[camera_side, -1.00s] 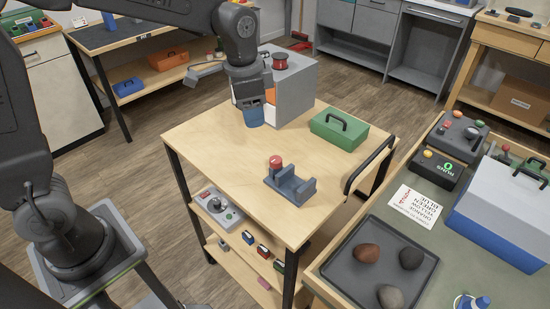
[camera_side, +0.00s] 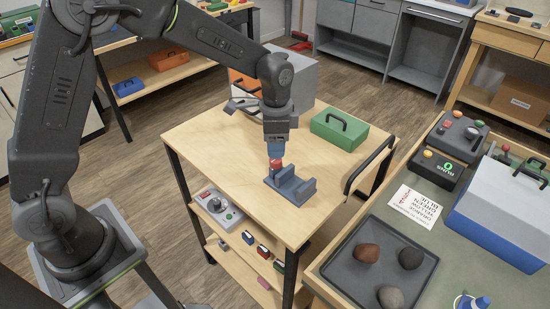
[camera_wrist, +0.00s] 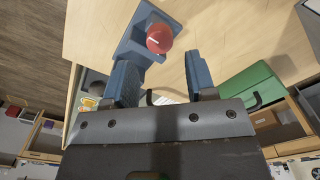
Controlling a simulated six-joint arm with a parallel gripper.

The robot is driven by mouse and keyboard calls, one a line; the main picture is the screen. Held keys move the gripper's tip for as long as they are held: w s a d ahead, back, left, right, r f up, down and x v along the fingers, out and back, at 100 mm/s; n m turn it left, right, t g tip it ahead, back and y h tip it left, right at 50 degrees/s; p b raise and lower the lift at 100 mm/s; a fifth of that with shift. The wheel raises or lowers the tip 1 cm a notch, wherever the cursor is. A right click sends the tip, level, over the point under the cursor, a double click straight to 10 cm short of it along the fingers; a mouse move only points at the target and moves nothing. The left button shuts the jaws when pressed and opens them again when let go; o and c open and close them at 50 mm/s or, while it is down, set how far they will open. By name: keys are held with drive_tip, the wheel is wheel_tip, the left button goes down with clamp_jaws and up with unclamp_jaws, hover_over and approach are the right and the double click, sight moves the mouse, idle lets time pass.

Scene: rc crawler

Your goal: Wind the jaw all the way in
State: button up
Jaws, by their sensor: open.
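The small blue-grey vise (camera_side: 290,187) stands on the wooden cart top. My gripper (camera_side: 275,153) points down just above the knob in the side view. In the wrist view its two blue fingers (camera_wrist: 160,75) are spread apart and empty, with the knob ahead of the fingertips. The gap between the vise's jaws is partly hard to see.
A green toolbox (camera_side: 339,131) stands on the cart behind and right of the vise. A grey cabinet box (camera_side: 300,80) stands at the cart's back. A dark handle (camera_side: 370,163) rises at the cart's right edge. The cart top left of the vise is clear.

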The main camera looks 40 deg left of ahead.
sight(276, 162)
drive_tip(key=shift+f, duration=0.35)
drive_tip(key=shift+f, duration=2)
drive_tip(key=c, duration=0.8)
drive_tip(key=shift+m, duration=1.5)
drive_tip(key=shift+m, duration=1.5)
